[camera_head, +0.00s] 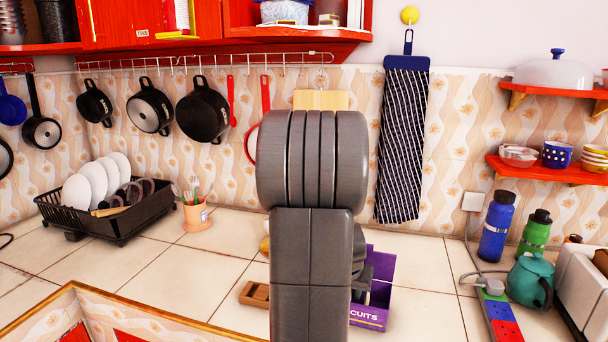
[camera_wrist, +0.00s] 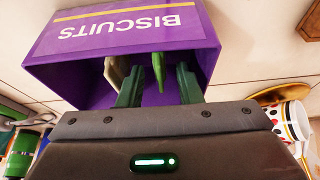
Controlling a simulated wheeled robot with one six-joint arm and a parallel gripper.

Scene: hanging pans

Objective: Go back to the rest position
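The head view shows my grey arm standing in the middle of the picture, hiding most of my gripper and part of the counter. In the wrist view my gripper (camera_wrist: 157,78) has its two dark green fingers spread apart, at the opening of a purple biscuits box (camera_wrist: 120,35). A slim green item (camera_wrist: 158,70) shows between the fingers, with gaps on both sides. A cream-coloured piece (camera_wrist: 116,72) lies beside the left finger. The box (camera_head: 383,290) also shows in the head view on the counter, partly behind my arm. How deep the fingers reach into it I cannot tell.
Pans (camera_head: 203,112) hang from the wall rail. A black dish rack (camera_head: 120,218) with plates stands left. A utensil pot (camera_head: 196,216), a small wooden tray (camera_head: 255,295), bottles (camera_head: 496,226) and a teal teapot (camera_head: 529,280) share the counter. A striped cloth (camera_head: 402,145) hangs behind.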

